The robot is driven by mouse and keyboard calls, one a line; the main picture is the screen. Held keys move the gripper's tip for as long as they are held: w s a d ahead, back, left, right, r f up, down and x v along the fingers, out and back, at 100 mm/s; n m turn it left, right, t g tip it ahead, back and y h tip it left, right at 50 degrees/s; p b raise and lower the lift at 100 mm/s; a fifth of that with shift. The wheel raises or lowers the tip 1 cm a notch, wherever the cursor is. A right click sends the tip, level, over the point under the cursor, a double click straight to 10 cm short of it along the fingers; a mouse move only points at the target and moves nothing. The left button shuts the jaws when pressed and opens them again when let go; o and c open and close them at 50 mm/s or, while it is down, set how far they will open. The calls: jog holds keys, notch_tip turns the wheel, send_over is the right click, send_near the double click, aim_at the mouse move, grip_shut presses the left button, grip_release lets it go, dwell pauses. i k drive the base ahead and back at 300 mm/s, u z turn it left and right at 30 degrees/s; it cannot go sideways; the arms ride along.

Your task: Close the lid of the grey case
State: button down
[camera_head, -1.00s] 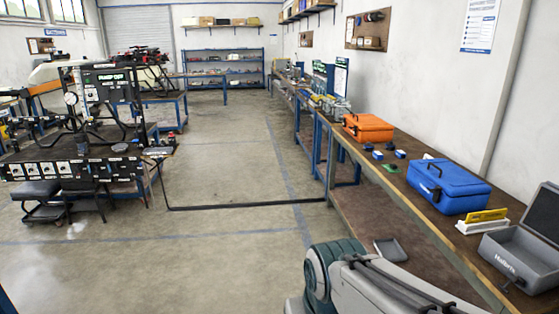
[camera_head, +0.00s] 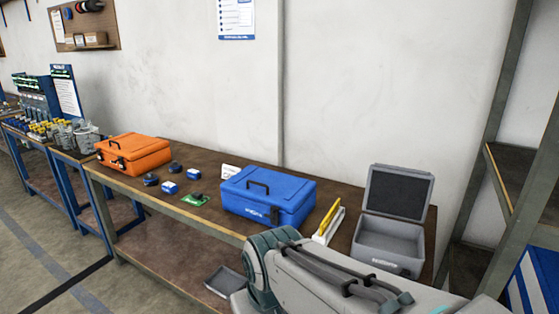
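The grey case (camera_head: 389,239) stands at the right end of the workbench. Its lid (camera_head: 398,191) is open and stands nearly upright at the back, with dark foam lining on its inner face. The inside of the case looks empty from here. Part of my arm crosses the lower right of the view, in front of the bench and just below the case. My gripper is not in view.
A blue case (camera_head: 267,196) and an orange case (camera_head: 134,153), both shut, stand farther left on the workbench (camera_head: 215,226). A white holder with a yellow item (camera_head: 329,221) is between the blue and grey cases. Metal shelving (camera_head: 515,165) rises at the right.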

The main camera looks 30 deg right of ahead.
aim_at(402, 193)
jog(key=z, duration=1)
jog(key=i, duration=0.95)
jog(key=z, duration=0.85)
